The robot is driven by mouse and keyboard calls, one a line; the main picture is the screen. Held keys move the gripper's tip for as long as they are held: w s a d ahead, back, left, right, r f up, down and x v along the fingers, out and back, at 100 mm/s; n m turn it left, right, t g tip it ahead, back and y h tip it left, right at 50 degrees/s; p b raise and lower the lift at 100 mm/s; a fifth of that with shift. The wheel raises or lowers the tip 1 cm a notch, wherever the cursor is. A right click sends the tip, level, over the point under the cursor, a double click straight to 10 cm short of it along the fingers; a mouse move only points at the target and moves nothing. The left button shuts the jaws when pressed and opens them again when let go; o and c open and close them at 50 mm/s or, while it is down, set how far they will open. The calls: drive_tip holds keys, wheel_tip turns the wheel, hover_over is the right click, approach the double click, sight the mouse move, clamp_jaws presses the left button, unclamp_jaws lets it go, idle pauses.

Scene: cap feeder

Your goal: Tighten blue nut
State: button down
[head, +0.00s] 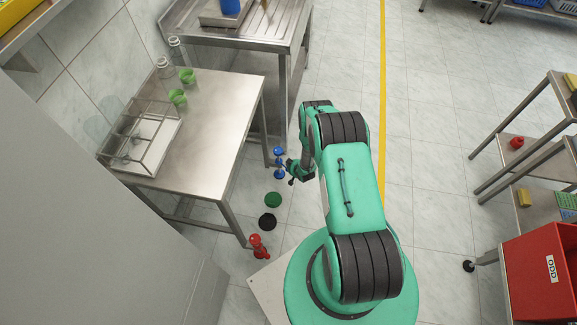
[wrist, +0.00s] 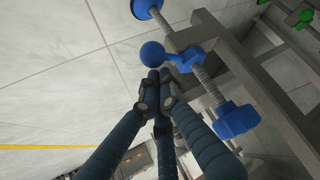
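A blue screw assembly (head: 279,163) stands beside the steel table, to the left of my arm in the head view. In the wrist view a blue nut (wrist: 186,61) with a blue ball (wrist: 152,53) on its side sits around a grey threaded rod. A larger blue knob (wrist: 233,120) is at one end of the rod and a blue disc (wrist: 146,8) lies beyond the other. My gripper (wrist: 158,76) has its dark fingertips close together, pointing at the ball; contact cannot be told. In the head view my gripper (head: 291,172) is just right of the blue assembly.
The steel table (head: 215,105) stands left, with green cups (head: 178,97), glass bottles and a wire rack (head: 140,135). A green disc (head: 273,200), a black disc (head: 267,222) and a red assembly (head: 257,246) line its right side.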

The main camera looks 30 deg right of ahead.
drive_tip(key=a+r+p, duration=0.3)
drive_tip(key=r, duration=0.5)
drive_tip(key=shift+s+a, duration=0.3)
drive_tip(key=shift+s, duration=0.05)
